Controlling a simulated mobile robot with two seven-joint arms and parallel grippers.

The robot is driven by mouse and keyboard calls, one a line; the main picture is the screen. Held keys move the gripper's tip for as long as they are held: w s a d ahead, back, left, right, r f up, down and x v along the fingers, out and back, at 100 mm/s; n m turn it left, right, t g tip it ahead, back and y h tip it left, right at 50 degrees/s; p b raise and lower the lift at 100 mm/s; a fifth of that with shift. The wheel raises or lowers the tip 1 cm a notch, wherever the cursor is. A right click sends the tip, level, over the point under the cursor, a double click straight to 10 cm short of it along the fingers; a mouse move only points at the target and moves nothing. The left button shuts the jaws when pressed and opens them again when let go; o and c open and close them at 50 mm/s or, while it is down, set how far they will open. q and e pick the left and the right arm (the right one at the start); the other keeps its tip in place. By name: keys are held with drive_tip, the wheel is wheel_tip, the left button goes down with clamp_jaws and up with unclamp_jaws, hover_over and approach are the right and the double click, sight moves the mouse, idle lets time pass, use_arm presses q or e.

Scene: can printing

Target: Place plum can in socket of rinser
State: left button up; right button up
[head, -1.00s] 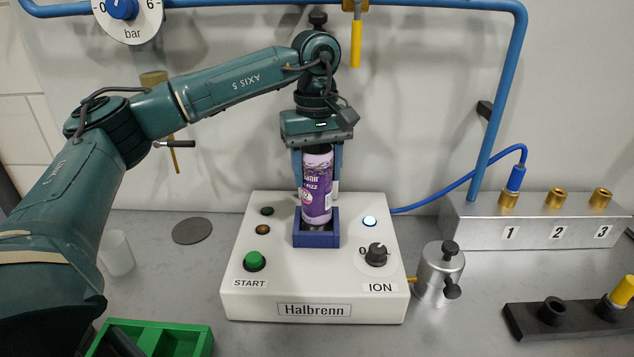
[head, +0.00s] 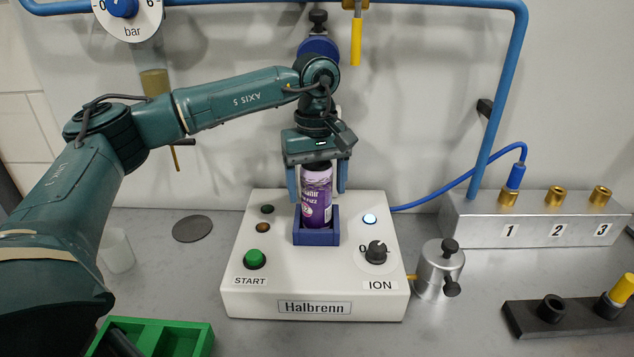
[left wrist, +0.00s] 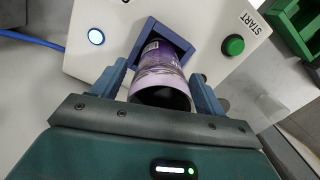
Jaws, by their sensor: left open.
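The plum can (head: 317,197) stands upright in the blue socket (head: 316,236) on top of the white rinser (head: 312,281). In the left wrist view the can (left wrist: 160,75) sits inside the socket's blue walls (left wrist: 148,33), its open dark end facing the camera. My left gripper (head: 317,185) is above the can with its blue fingers on either side of it. The fingers are open, and in the left wrist view (left wrist: 160,88) gaps show beside the can. The can's lower end is hidden by the socket's front wall. My right gripper is not in view.
The rinser has a green START button (head: 255,259), a black knob (head: 377,253) and a lit lamp (head: 369,219). A metal cylinder (head: 440,271) stands at its right. A green tray (head: 197,336) is at front left. A numbered metal manifold (head: 535,233) stands at the right.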

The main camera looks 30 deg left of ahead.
use_arm(q)
drive_tip(key=r, duration=1.2)
drive_tip(key=shift+w+a+r, duration=0.15)
drive_tip(key=shift+w+r, duration=0.05)
